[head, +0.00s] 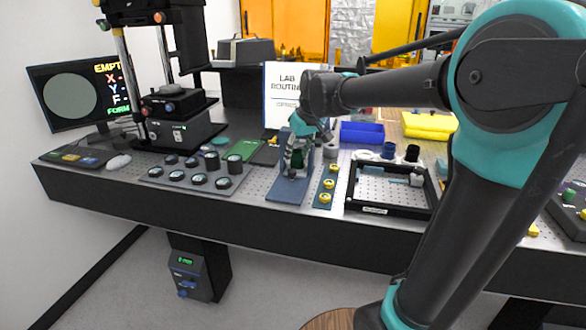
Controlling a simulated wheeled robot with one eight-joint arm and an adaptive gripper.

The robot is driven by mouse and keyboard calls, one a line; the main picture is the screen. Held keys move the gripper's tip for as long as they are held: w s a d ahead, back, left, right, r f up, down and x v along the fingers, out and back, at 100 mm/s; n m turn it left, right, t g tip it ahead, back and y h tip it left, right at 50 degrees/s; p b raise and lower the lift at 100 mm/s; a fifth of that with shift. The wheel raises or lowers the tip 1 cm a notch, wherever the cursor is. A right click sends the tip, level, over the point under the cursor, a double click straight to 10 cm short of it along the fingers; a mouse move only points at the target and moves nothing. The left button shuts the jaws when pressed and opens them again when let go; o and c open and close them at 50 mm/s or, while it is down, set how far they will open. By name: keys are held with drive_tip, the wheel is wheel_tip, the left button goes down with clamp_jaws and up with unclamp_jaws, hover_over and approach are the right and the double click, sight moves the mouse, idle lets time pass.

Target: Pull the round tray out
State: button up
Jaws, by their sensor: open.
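I cannot clearly make out a round tray in the head view. The flatness interferometer (178,128) is a tall dark instrument at the back left, with a flat black stage (172,105) partway up its column. My gripper (297,160) is open and points down over a blue stand (289,188) in the middle of the bench, well to the right of the instrument. The arm reaches in from the right. The fingers hide part of the stand, and I cannot tell whether they touch it.
A monitor (71,98) stands left of the instrument. A grey plate (152,173) with several round dark pieces lies in front of it. A black frame (352,205) and blue bin (362,132) stand right of my gripper. The floor before the bench is partly clear.

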sight(292, 170)
drive_tip(key=x, duration=0.7)
drive_tip(key=shift+f, duration=0.15)
drive_tip(key=shift+c, duration=0.2)
clamp_jaws()
drive_tip(key=shift+a, duration=0.1)
